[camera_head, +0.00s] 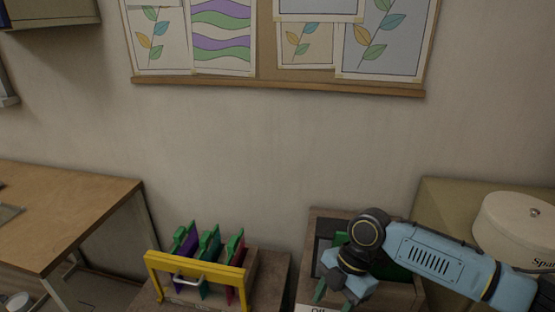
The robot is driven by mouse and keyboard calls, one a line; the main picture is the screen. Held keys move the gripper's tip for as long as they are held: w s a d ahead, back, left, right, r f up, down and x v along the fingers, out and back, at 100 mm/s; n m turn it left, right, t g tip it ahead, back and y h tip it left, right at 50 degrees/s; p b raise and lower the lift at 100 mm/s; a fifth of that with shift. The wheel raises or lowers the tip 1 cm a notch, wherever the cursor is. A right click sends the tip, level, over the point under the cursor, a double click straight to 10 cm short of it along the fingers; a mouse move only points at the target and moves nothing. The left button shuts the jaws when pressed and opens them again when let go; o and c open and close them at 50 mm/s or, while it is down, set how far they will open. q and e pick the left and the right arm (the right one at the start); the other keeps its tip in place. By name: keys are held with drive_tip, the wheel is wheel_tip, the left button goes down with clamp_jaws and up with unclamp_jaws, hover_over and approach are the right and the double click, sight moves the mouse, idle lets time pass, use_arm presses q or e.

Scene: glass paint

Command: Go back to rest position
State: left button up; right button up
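My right arm comes in from the right, light blue with dark joints. My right gripper (338,290) points down over the front left part of a wooden box (330,214). Its fingertips are small and partly cut off by the bottom edge, so I cannot tell whether it is open or shut. Green pieces (400,270) show in the box behind the arm, and some green shows beside the gripper; I cannot tell whether it touches them. My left gripper is not in view.
A wooden rack (262,285) with a yellow frame (195,262) holds purple, green and red panels with green tops. A white lidded canister (515,228) stands at the right. A wooden table (70,210) is at the left. Leaf and wave pictures hang on a board (265,45).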

drive_tip(key=shift+m+t+y, duration=0.3)
drive_tip(key=shift+m, duration=0.5)
drive_tip(key=s+a+f, duration=0.1)
drive_tip(key=a, duration=0.1)
drive_tip(key=s+a+f, duration=0.1)
drive_tip(key=s, duration=0.1)
drive_tip(key=s+a+f, duration=0.1)
drive_tip(key=s+a, duration=0.1)
drive_tip(key=shift+s+a, duration=0.25)
drive_tip(key=shift+a, duration=0.1)
drive_tip(key=s+a+m+t, duration=0.2)
drive_tip(key=s+a+m, duration=0.1)
drive_tip(key=s+m, duration=0.15)
drive_tip(key=s+d+f+m+t+h, duration=0.1)
drive_tip(key=s+d+m+t+h, duration=0.1)
drive_tip(key=s+d+m, duration=0.45)
drive_tip(key=s+d+m+t+h, duration=0.15)
drive_tip(key=s+d+m, duration=0.25)
drive_tip(key=d+m, duration=0.55)
wheel_tip(320, 180, down, 27)
drive_tip(key=s+g+b, duration=0.2)
drive_tip(key=s+d+f+h+b, duration=0.1)
drive_tip(key=s+d+f+b, duration=0.1)
drive_tip(key=s+f, duration=1.4)
drive_tip(key=shift+s+d+f+n+g, duration=0.2)
drive_tip(key=shift+d+n+g, duration=0.15)
drive_tip(key=shift+d+g, duration=0.15)
